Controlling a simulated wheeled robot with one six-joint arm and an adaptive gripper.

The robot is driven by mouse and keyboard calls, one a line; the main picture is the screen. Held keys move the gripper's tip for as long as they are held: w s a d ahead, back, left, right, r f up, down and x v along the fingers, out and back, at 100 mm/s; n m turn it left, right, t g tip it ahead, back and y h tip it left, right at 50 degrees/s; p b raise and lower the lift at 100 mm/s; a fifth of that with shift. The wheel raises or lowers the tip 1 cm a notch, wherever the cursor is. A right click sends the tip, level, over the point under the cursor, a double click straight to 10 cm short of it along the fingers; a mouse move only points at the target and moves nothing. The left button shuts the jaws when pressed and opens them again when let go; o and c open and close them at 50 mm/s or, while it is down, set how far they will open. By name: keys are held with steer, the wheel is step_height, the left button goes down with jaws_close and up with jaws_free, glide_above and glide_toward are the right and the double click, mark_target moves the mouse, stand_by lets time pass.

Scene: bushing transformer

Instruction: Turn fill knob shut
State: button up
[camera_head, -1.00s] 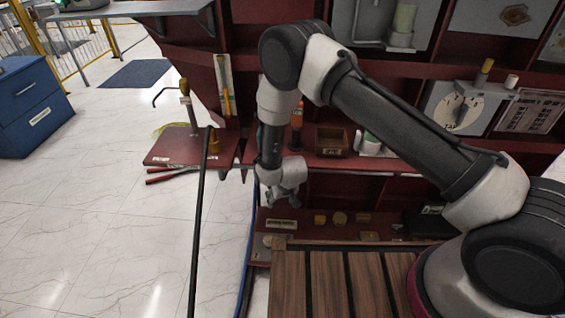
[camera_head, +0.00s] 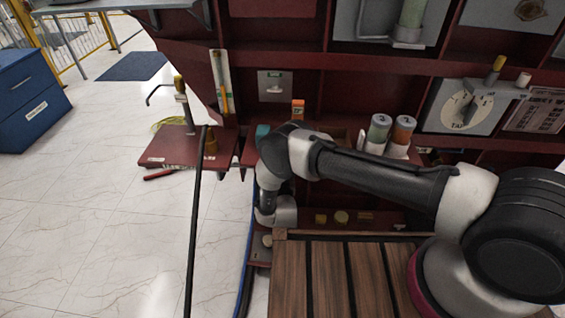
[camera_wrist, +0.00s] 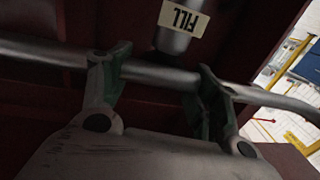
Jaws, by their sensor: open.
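In the wrist view, a grey metal cylinder with an upside-down FILL label (camera_wrist: 183,20) shows at the top, a little right of centre. A grey metal bar (camera_wrist: 50,54) crosses the view just below it and passes at the fingers. My gripper (camera_wrist: 158,80) is open, its two green-grey fingers spread left and right with the bar's middle stretch between them. The cylinder is above the gap between the fingertips. I cannot tell whether the fingers touch the bar. In the head view my wrist hides the gripper and the fill fitting.
A slatted wooden surface (camera_head: 330,285) is close to my wrist in the head view. Behind the arm is a dark red cabinet with shelves (camera_head: 300,55), holding labelled cans (camera_head: 379,130). A black pole (camera_head: 197,225) stands to the left. The tiled floor at left is mostly clear.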

steer(key=shift+w+a, duration=0.15)
steer(key=shift+w, duration=1.2)
steer(key=c, duration=1)
steer(key=shift+a+r+m+h, duration=0.1)
steer(key=shift+m+h, duration=0.7)
steer(key=shift+h, duration=0.5)
steer(key=m+h, duration=0.3)
steer(key=h, duration=0.1)
steer(key=shift+g+h, duration=0.3)
steer(key=shift+g, duration=0.1)
